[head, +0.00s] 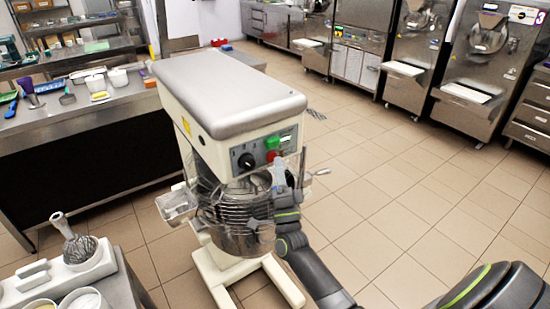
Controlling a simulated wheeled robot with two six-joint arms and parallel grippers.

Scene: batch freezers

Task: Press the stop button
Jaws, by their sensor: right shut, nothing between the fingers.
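A large cream and grey mixer (215,95) stands in the middle of the head view. Its front panel carries a black dial (246,161), a green button (272,142) and, below the green one, a red button (271,156). My right gripper (277,166) is shut and empty, with its tips just below the red button in the picture. I cannot tell whether the tips touch the button or panel. My right forearm covers part of the mixer's bowl (240,243) and wire guard. My left gripper is not in view.
A steel counter (120,108) with tubs and tools stands at the left. A smaller table with a whisk (78,243) and white tubs is at the lower left. Batch freezers (478,85) line the back right. The tiled floor (410,190) right of the mixer is clear.

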